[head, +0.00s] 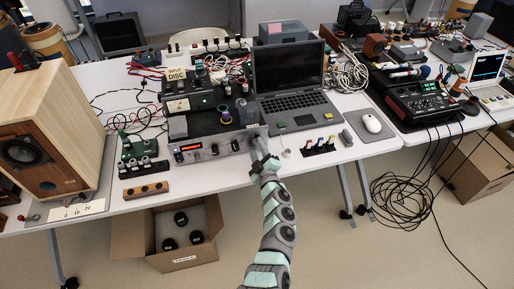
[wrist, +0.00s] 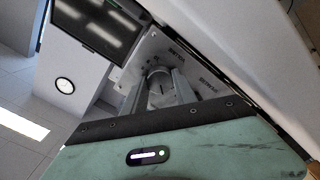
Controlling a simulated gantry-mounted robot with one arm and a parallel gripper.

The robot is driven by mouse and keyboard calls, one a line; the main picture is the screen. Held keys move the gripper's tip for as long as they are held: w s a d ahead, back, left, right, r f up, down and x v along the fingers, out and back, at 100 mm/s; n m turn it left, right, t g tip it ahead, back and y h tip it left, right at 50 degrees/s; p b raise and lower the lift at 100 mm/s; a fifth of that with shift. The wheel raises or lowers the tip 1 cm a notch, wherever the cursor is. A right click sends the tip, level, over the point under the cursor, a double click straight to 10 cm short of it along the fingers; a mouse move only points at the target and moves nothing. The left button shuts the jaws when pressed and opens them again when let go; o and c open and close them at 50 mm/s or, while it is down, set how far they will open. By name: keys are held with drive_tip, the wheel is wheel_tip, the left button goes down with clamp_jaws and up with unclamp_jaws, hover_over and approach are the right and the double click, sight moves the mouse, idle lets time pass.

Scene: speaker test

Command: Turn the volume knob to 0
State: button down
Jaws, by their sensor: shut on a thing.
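The silver amplifier (head: 213,156) stands near the table's front edge in the head view, with a red lit display and several small knobs on its front. My gripper (head: 262,157) reaches the right end of this front panel. In the wrist view my two fingers (wrist: 163,93) stand either side of the round silver volume knob (wrist: 160,86) and are shut on it. A dark mark shows on the knob's face. In the head view my gripper hides the knob.
A wooden speaker (head: 82,125) stands at the left. An open laptop (head: 290,100) is behind and right of my gripper, with coloured plugs (head: 318,146) nearby. A cardboard box (head: 170,262) sits under the table. Cables (head: 415,197) hang at the right.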

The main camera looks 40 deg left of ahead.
drive_tip(key=n+b, duration=0.1)
drive_tip(key=n, duration=0.2)
drive_tip(key=shift+f+n, duration=0.15)
drive_tip(key=shift+n, duration=0.25)
drive_tip(key=n+b, duration=0.3)
drive_tip(key=n, duration=0.1)
drive_tip(key=shift+n, duration=0.3)
drive_tip(key=n+b, duration=0.1)
drive_tip(key=n, duration=0.1)
drive_tip(key=shift+n, duration=0.4)
drive_tip(key=shift+n+b, duration=1.05)
drive_tip(key=shift+n, duration=0.15)
drive_tip(key=shift+n+b, duration=0.95)
drive_tip(key=shift+n, duration=0.65)
drive_tip(key=shift+r, duration=0.2)
drive_tip(key=c, duration=1)
unclamp_jaws()
